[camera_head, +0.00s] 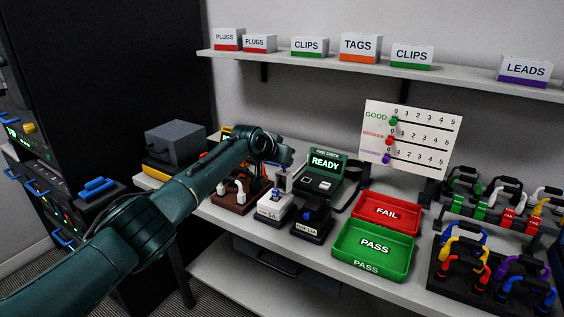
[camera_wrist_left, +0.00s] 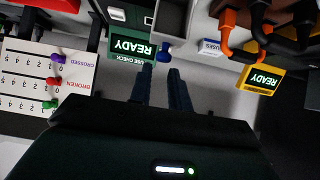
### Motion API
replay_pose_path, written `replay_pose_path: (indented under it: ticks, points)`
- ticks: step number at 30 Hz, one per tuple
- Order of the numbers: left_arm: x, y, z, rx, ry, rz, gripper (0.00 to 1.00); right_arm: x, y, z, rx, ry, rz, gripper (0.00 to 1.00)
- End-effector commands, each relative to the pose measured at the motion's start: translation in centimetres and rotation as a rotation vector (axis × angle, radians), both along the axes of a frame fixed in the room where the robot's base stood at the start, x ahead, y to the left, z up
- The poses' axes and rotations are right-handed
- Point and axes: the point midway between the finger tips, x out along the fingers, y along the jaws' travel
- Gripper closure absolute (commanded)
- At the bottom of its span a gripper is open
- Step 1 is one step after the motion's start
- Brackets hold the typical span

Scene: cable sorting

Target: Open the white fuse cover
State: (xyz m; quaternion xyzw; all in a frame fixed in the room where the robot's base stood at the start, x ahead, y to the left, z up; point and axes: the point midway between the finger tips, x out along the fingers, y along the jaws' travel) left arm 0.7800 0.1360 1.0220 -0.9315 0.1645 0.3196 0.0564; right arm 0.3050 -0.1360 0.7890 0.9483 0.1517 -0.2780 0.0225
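A pale fuse box (camera_head: 280,181) with a blue knob stands behind the white 5A block (camera_head: 275,207), partly hidden by my left arm. In the left wrist view, the pale box (camera_wrist_left: 172,18) shows upside down with its blue knob (camera_wrist_left: 163,52) and a FUSES label (camera_wrist_left: 211,46) beside it. I cannot tell which white part is the fuse cover. My left gripper (camera_wrist_left: 161,74) has its two fingers apart, empty, pointing toward the blue knob without visibly touching it. In the head view its fingertips are hidden behind the arm. My right gripper is not in view.
The green FUSE CHECK tester (camera_head: 322,175) reading READY stands close to the right. A black 10A block (camera_head: 312,223), red FAIL tray (camera_head: 362,217) and green PASS tray (camera_head: 345,259) are in front. A counter board (camera_head: 410,140) stands behind. Cable racks (camera_head: 490,265) fill the right.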

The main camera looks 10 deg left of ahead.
Motion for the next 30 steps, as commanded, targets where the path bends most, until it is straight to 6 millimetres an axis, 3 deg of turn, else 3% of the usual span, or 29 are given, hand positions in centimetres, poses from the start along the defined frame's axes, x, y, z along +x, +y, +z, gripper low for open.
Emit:
replay_pose_path:
  ticks: [7, 19, 30]
  points:
    - [-0.1, 0.1, -0.3, 0.003, 0.008, 0.001, 0.62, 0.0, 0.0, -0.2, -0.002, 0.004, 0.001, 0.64]
    - [-0.6, 0.4, -0.1, 0.003, 0.011, 0.001, 0.62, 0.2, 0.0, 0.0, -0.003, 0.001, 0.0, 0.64]
    - [-3.7, 1.5, 2.5, 0.004, 0.009, -0.001, 0.62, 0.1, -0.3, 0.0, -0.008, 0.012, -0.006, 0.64]
